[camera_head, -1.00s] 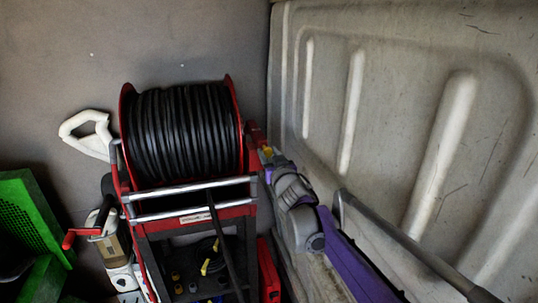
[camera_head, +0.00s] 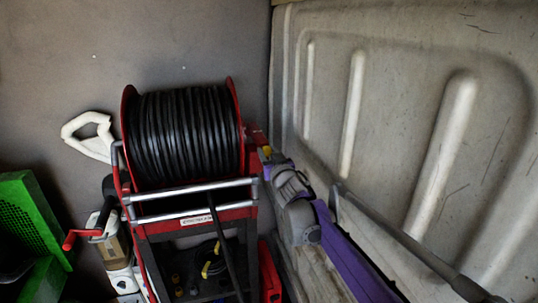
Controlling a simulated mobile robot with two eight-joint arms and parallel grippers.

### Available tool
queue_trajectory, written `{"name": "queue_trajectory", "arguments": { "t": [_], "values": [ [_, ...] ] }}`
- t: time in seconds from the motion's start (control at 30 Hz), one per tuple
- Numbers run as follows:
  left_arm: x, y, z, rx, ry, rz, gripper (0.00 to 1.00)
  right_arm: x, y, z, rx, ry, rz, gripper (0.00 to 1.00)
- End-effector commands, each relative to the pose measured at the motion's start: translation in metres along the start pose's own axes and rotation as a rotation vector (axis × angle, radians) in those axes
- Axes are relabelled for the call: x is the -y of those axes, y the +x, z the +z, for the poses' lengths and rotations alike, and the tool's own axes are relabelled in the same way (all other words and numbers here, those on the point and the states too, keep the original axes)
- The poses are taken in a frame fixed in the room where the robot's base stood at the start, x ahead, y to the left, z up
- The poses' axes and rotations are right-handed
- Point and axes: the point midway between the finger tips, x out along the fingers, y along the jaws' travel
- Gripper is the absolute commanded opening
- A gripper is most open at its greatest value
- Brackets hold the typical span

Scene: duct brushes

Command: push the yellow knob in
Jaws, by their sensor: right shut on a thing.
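The yellow knob (camera_head: 266,151) is a small yellow spot at the right side of the red reel frame, beside the hose drum. My right arm, purple and grey, comes in from the lower right. My right gripper (camera_head: 269,159) is at the knob and shut on it. The fingers are small and partly hide the knob, so its exact depth is hard to tell. My left gripper is not in view.
The black hose reel (camera_head: 184,135) with red side discs stands on a cart with silver bars (camera_head: 190,193). A ribbed grey wall panel (camera_head: 395,120) runs close along the right of my arm. A green crate (camera_head: 30,222) is at the left.

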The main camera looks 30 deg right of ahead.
Motion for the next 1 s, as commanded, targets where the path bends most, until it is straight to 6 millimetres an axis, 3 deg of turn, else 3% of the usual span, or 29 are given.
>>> {"name": "queue_trajectory", "arguments": {
  "t": [0.03,0.17,0.57,1.0],
  "values": [
    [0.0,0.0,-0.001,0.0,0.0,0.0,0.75,0.0,0.001,-0.002,-0.002,0.0,-0.001,0.47],
    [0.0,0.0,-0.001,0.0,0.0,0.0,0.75,0.0,0.001,-0.002,-0.002,0.0,0.0,0.7],
    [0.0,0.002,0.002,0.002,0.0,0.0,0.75,0.0,-0.006,0.0,0.0,0.0,0.0,0.7],
    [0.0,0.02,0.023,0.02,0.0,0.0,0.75,0.0,-0.082,0.002,0.0,0.0,0.0,0.7]
  ]
}}
